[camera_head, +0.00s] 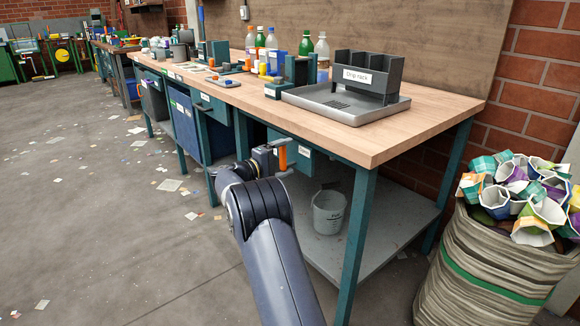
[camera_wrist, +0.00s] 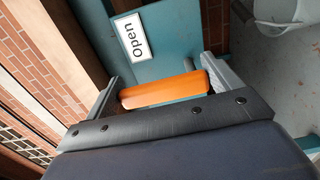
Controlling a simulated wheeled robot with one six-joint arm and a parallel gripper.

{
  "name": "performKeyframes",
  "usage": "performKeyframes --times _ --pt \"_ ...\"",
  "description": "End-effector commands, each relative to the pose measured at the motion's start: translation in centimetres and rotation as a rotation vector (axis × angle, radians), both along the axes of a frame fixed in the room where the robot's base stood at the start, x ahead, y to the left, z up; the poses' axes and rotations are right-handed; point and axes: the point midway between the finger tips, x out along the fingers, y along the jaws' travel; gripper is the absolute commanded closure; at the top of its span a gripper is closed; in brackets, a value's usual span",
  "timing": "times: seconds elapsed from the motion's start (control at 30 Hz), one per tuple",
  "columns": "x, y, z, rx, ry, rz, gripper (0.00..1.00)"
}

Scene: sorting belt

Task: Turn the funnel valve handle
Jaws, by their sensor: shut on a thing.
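The orange valve handle (camera_wrist: 163,91) lies between the two fingers of my gripper (camera_wrist: 160,82) in the wrist view, running across from finger to finger. My gripper is shut on it. Behind it is a teal panel (camera_wrist: 166,52) with a white "Open" label (camera_wrist: 130,36). In the head view, the orange handle (camera_head: 282,157) shows as a short upright bar at my gripper (camera_head: 279,160), below the table's front edge. The teal panel (camera_head: 304,163) is just right of it. The handle's mounting is hidden.
The wooden workbench (camera_head: 420,128) stands directly above and behind my gripper, with a teal leg (camera_head: 353,250) to the right. A grey bucket (camera_head: 328,212) stands on the lower shelf. A drip rack tray (camera_head: 345,110) and bottles are on top. The floor at left is open, with scraps.

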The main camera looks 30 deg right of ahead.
Motion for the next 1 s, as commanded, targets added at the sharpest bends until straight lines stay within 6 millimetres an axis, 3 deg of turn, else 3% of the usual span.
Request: performKeyframes --times 0.63,0.67,0.8,1.0 --pt "0.77 0.03 -0.18 0.008 -0.045 -0.003 0.55" --pt "0.77 0.03 -0.18 0.008 -0.045 -0.003 0.12" --pt "0.78 0.02 -0.15 0.007 -0.044 -0.002 0.01" --pt "0.79 0.02 -0.09 0.006 -0.044 -0.001 0.0"
